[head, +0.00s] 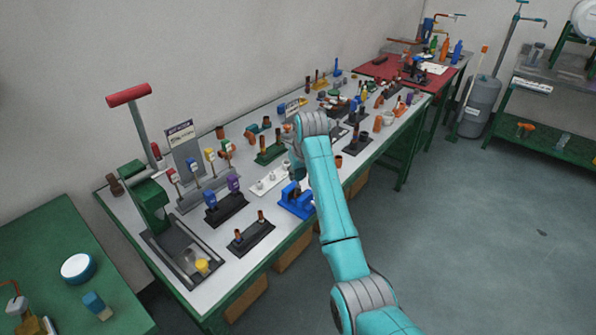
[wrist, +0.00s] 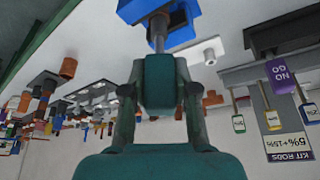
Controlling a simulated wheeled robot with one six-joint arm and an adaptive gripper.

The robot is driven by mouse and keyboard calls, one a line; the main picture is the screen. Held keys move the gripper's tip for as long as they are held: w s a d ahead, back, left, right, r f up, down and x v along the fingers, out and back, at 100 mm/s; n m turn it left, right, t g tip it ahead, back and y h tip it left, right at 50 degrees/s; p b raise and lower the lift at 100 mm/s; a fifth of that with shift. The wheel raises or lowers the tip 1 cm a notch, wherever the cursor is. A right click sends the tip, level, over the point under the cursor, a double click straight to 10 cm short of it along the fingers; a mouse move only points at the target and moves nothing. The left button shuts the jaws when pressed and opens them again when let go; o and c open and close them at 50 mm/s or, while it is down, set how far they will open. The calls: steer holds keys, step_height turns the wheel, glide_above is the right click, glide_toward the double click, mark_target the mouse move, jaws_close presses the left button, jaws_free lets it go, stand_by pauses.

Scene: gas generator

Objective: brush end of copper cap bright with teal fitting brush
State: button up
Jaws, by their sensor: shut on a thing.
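My gripper (wrist: 158,95) is shut on the teal fitting brush (wrist: 161,75), with one finger on each side of its block-like handle. The brush's grey shaft (wrist: 159,30) points away from my gripper to the blue vise (wrist: 182,22). I cannot tell whether its tip touches anything there. In the head view the blue vise (head: 297,203) stands at the bench's front edge, with my gripper (head: 297,168) just above and behind it, partly hidden by my arm. I cannot make out the copper cap at the vise.
A dark stand with two copper-coloured pieces (head: 250,237) is left of the vise. A dark block with blue and purple tags (head: 226,208) stands behind it. A white strip with pegs (head: 268,182) lies near my gripper. A green press (head: 150,195) stands at the bench's left end.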

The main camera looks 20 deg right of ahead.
steer(key=shift+f, duration=0.7)
